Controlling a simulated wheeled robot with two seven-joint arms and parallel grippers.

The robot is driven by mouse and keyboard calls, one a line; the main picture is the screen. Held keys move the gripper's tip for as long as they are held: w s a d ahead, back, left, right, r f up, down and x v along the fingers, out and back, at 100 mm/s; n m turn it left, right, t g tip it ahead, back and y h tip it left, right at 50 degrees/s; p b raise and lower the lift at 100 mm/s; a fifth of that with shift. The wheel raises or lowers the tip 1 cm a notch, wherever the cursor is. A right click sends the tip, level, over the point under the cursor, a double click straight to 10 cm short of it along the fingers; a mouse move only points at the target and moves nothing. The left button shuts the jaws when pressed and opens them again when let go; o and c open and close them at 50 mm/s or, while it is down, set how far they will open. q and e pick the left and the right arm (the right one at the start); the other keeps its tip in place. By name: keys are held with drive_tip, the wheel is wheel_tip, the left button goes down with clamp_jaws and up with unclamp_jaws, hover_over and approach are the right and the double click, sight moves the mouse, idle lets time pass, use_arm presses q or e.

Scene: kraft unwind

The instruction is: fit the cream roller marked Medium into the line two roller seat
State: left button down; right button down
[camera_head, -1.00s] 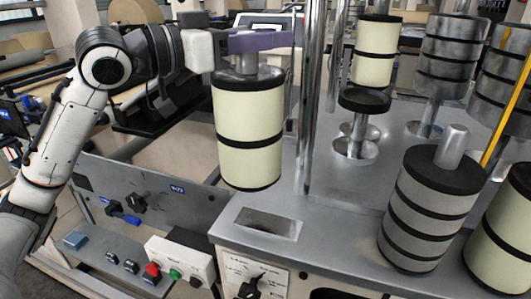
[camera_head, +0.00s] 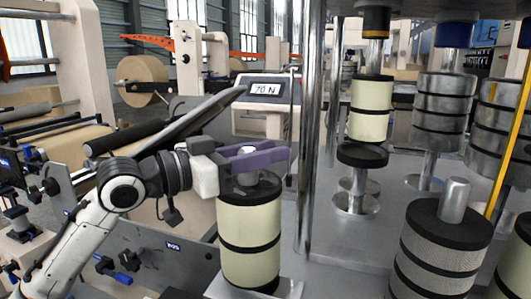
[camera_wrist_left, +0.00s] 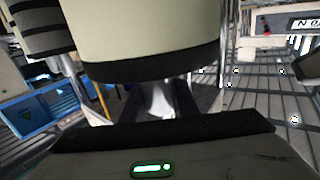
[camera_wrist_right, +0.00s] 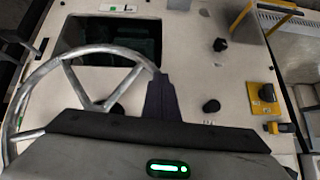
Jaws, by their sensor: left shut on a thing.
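A cream roller (camera_head: 250,225) with black bands hangs upright from my left gripper (camera_head: 257,160), whose purple fingers are shut on its top spindle. It also fills the top of the left wrist view (camera_wrist_left: 150,35). No Medium marking is readable on it. Its lower end is over or at a pale plate (camera_head: 288,289) on the grey console; I cannot tell if they touch. I cannot make out the line two roller seat for sure. My right gripper (camera_wrist_right: 160,85) shows only in its wrist view, its dark fingers together with nothing visible between them.
Another cream roller (camera_head: 371,108) stands on a pedestal, with grey rollers (camera_head: 444,108) beside it. A ribbed grey roller (camera_head: 437,255) stands at front right. Steel posts (camera_head: 312,130) rise just right of the held roller. A display (camera_head: 265,90) reads 70 N. A handwheel (camera_wrist_right: 75,65) is near my right gripper.

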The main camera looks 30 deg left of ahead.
use_arm(q)
drive_tip(key=shift+r, duration=0.1)
drive_tip(key=c, duration=1.8)
unclamp_jaws()
drive_tip(key=shift+f, duration=0.25)
drive_tip(key=o, duration=0.4)
drive_tip(key=shift+r, duration=0.15)
drive_tip(key=shift+s+a+b, duration=0.25)
drive_tip(key=shift+s+b, duration=0.05)
drive_tip(key=shift+s, duration=0.15)
drive_tip(key=b+v, duration=0.2)
drive_tip(key=v, duration=0.4)
drive_tip(key=shift+s, duration=0.25)
drive_tip(key=b+v, duration=0.1)
drive_tip(key=v, duration=0.3)
drive_tip(key=shift+s+a, duration=0.15)
drive_tip(key=shift+s, duration=0.1)
use_arm(e)
drive_tip(key=f, duration=0.2)
drive_tip(key=a, duration=0.1)
drive_tip(key=shift+w+f, duration=0.3)
drive_tip(key=shift+f, duration=0.1)
